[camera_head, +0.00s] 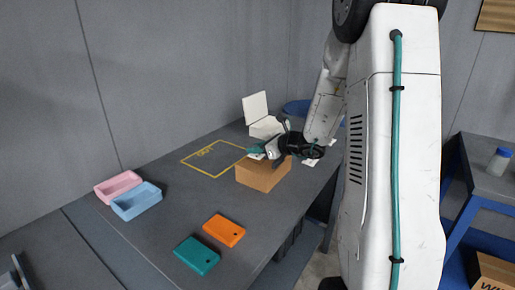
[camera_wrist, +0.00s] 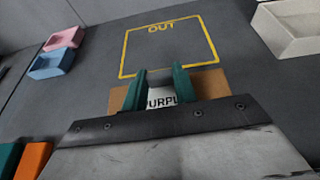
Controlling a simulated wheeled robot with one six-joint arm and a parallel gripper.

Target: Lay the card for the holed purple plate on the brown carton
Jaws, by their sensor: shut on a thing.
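The brown carton (camera_head: 262,176) stands on the grey table, and part of its top shows in the wrist view (camera_wrist: 208,84). My gripper (camera_head: 257,153) is over the carton. No purple plate is visible.
An orange plate (camera_head: 224,230) and a teal plate (camera_head: 197,255) lie near the front. Pink (camera_head: 117,185) and blue (camera_head: 136,201) trays sit at the left. A yellow "OUT" outline (camera_head: 199,173) beside the carton is empty. A white lidded box (camera_head: 265,127) stands open behind.

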